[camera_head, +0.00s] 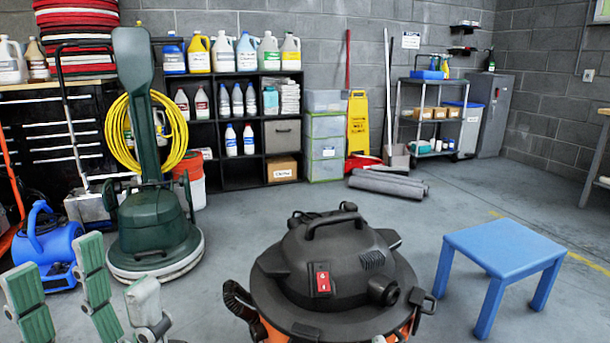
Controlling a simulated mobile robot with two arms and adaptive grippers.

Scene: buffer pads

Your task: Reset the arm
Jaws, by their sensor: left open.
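My left gripper (84,278) is at the lower left corner of the head view, with its fingers pointing up. Its fingers carry green and pale ribbed pads and stand apart with nothing between them, so it is open and empty. The lower part of this gripper and its arm are cut off by the bottom edge.
A black and orange shop vacuum (330,265) stands in front, with a blue table (500,250) to its right. A green floor machine (155,230) and a blue blower (45,245) stand at left. Shelves (235,170) line the back wall.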

